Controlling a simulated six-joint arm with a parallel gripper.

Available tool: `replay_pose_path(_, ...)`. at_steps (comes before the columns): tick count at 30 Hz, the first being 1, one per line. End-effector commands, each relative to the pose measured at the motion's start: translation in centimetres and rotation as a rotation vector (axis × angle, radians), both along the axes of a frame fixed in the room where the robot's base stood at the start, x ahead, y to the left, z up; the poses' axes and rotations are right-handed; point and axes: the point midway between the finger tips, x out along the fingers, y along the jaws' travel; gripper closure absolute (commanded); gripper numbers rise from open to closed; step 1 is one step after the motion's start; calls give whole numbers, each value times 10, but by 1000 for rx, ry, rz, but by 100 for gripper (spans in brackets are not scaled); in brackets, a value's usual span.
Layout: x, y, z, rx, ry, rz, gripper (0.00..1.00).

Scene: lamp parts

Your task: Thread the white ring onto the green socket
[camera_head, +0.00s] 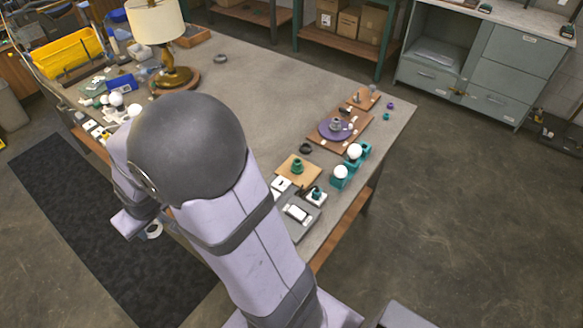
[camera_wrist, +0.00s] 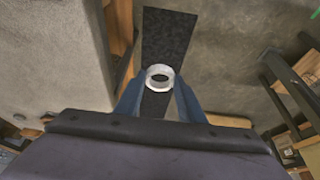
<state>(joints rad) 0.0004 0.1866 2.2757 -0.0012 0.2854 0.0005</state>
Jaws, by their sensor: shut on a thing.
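The white ring (camera_wrist: 150,82) is pinched between the two blue fingertips of my gripper (camera_wrist: 160,88) in the wrist view. Its hole faces the camera and the dark mat shows through it. In the head view the white ring (camera_head: 155,234) is partly visible below my arm, out past the table's front edge. The green socket (camera_head: 297,168) stands upright on a small wooden board (camera_head: 287,176) on the table, to the right of my arm. My gripper is well apart from it. The socket is not seen in the wrist view.
Near the socket are white bulbs in teal holders (camera_head: 340,176), a dark ring (camera_head: 306,148), a grey tray (camera_head: 302,222) and a wooden board with a purple disc (camera_head: 337,128). A lamp (camera_head: 175,75) stands farther back. The table's middle is clear.

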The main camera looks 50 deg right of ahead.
Motion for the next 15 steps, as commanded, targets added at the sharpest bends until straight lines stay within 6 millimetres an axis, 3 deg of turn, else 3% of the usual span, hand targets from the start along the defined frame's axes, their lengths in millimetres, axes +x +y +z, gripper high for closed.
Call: replay_pose_path(15,-1,-5,0,0,0,-1,85)
